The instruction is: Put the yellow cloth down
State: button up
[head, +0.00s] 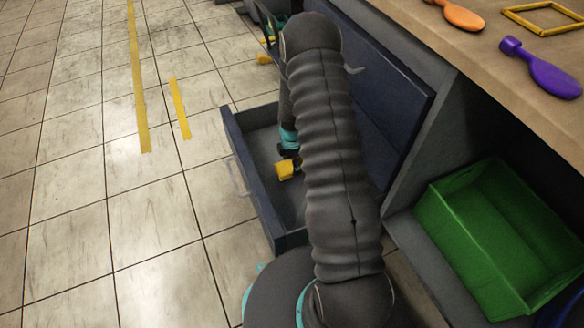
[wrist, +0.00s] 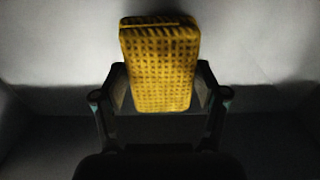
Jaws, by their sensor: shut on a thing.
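The yellow cloth (wrist: 158,65) is a thick, waffle-patterned block held between the two fingers of my gripper (wrist: 160,92) in the wrist view. In the head view the yellow cloth (head: 284,171) shows low inside the open drawer (head: 236,150), with my gripper (head: 288,152) just above it. My arm hides part of the drawer and part of the gripper. I cannot tell whether the cloth touches the drawer floor.
A green bin (head: 470,240) sits on a shelf at the right. The tiled floor (head: 70,200) at the left is clear, with yellow tape strips.

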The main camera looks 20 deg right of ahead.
jog(key=shift+f, duration=1.1)
jog(key=shift+f, duration=0.15)
jog(key=o, duration=1.1)
jog(key=shift+o, duration=0.2)
